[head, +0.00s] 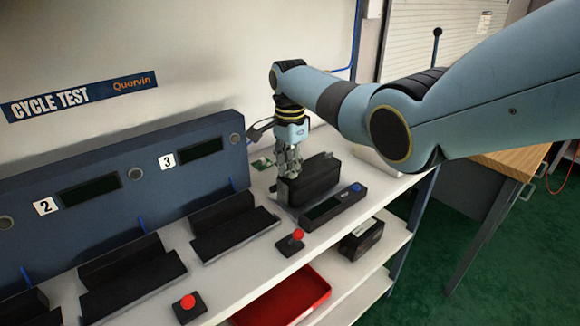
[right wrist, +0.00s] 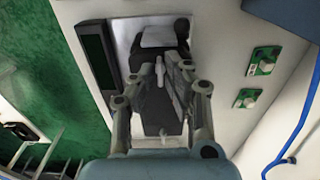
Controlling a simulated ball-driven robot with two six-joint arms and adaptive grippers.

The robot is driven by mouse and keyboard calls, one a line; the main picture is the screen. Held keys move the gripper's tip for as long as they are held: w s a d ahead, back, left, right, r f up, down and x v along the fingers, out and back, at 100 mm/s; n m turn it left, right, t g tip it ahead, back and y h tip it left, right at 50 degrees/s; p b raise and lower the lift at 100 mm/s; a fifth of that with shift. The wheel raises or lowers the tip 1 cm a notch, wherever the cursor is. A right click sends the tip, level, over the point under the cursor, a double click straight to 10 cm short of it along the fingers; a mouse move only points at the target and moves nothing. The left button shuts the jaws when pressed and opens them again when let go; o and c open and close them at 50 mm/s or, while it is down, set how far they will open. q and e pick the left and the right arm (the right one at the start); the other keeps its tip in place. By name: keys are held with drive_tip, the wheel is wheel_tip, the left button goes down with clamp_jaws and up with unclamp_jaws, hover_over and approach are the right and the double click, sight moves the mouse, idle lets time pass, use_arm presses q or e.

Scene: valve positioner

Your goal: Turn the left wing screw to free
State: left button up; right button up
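The valve positioner, a black box (head: 318,180), stands on the white shelf at the far right end of the bench. It also shows in the right wrist view (right wrist: 165,38), partly hidden by my fingers. Two small pale parts that look like wing screws show on it: one (right wrist: 160,72) between my fingertips and one (right wrist: 165,135) nearer my palm. I cannot tell for sure which is the left one. My right gripper (head: 290,160) points down over the box; in the right wrist view (right wrist: 158,82) its fingers look apart, and contact is unclear. My left gripper is out of view.
A black display unit with a blue button (head: 333,207) lies in front of the box. Green circuit boards (right wrist: 264,60) lie beside it. Black cradles (head: 235,228) and red-button boxes (head: 291,242) stand to the left. A red tray (head: 285,300) sits below.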

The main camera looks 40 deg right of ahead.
clamp_jaws()
drive_tip(key=shift+n, duration=0.3)
drive_tip(key=n+p, duration=0.1)
drive_tip(key=n, duration=0.1)
drive_tip(key=shift+r+n+p, duration=0.1)
drive_tip(key=shift+n+p, duration=0.2)
drive_tip(key=shift+p, duration=0.05)
drive_tip(key=n+p, duration=0.1)
drive_tip(key=n, duration=0.4)
drive_tip(key=shift+n, duration=0.3)
drive_tip(key=n+p, duration=0.1)
drive_tip(key=n, duration=0.8)
drive_tip(key=shift+w, duration=0.1)
drive_tip(key=shift+o, duration=2.3)
unclamp_jaws()
